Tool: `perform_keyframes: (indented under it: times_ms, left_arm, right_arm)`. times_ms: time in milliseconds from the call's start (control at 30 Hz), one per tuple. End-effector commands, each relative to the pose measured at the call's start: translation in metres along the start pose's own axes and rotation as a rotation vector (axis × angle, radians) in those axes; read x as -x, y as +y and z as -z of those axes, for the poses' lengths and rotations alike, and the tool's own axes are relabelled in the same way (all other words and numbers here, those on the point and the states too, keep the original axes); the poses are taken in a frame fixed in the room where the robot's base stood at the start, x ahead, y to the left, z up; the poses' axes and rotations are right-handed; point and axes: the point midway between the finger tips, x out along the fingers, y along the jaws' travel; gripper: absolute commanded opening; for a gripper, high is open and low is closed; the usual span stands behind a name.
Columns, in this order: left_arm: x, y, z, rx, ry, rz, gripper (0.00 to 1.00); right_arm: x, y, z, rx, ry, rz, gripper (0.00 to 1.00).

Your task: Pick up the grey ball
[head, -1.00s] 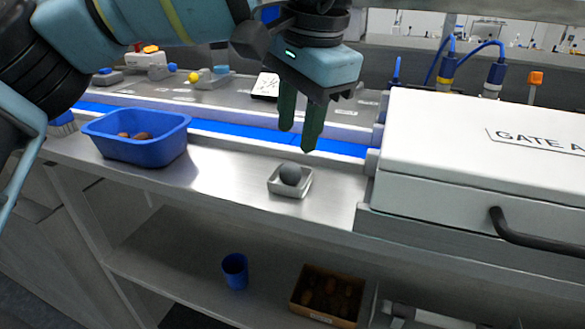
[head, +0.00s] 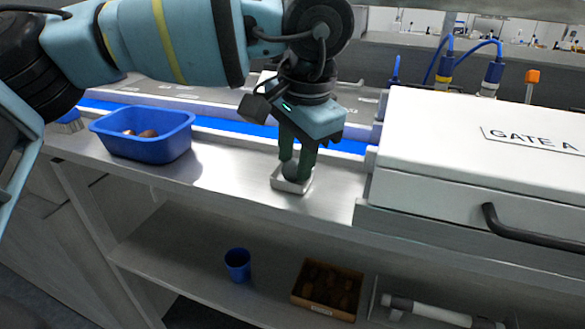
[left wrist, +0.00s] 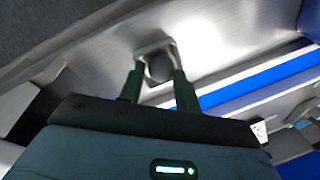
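The grey ball (left wrist: 158,69) sits in a small square light-grey dish on the steel counter. The dish (head: 292,187) shows in the head view with the ball partly hidden by my fingers. My left gripper (head: 295,166) points down at the ball, its two dark green fingers reaching to the ball's level. In the left wrist view the fingers (left wrist: 159,74) stand apart, one on each side of the ball, with a narrow gap showing. I cannot tell whether either finger touches it. My right gripper is not in view.
A blue tub (head: 145,148) with brown dates stands left on the counter. A large white box marked GATE A (head: 470,150) stands close on the right. A blue belt (head: 225,124) runs behind. A blue cup (head: 237,265) and a brown box (head: 327,290) are on the lower shelf.

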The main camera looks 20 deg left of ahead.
Motion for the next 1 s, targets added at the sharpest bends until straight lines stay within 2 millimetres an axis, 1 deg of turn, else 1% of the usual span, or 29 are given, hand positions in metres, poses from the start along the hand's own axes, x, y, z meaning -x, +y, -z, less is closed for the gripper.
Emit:
perform_keyframes:
  times_ms: [33,67,100,267,633,733,867,1000]
  left_arm:
    - [-0.018,0.003,-0.002,-0.010,-0.037,-0.008,0.36]
    - [-0.018,0.003,-0.002,-0.011,-0.037,-0.008,0.36]
    - [-0.019,0.003,-0.002,-0.011,-0.038,-0.008,0.29]
    - [-0.020,0.004,-0.003,-0.013,-0.040,-0.009,0.09]
    - [-0.021,0.005,-0.003,-0.015,-0.043,-0.012,0.08]
    - [-0.018,0.004,-0.002,-0.014,-0.043,-0.012,0.08]
    - [-0.003,0.000,-0.001,-0.012,-0.042,-0.012,0.08]
    - [0.026,-0.006,0.001,-0.010,-0.035,-0.010,0.08]
  right_arm:
    - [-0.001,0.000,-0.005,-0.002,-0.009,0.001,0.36]
    - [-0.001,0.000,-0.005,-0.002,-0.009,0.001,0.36]
    - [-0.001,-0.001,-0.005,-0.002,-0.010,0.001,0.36]
    - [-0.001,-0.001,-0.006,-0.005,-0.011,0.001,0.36]
    - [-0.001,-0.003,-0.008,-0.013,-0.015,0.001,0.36]
    - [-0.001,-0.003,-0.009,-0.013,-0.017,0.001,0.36]
    - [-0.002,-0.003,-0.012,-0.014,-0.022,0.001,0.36]
    - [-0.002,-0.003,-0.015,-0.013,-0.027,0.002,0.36]
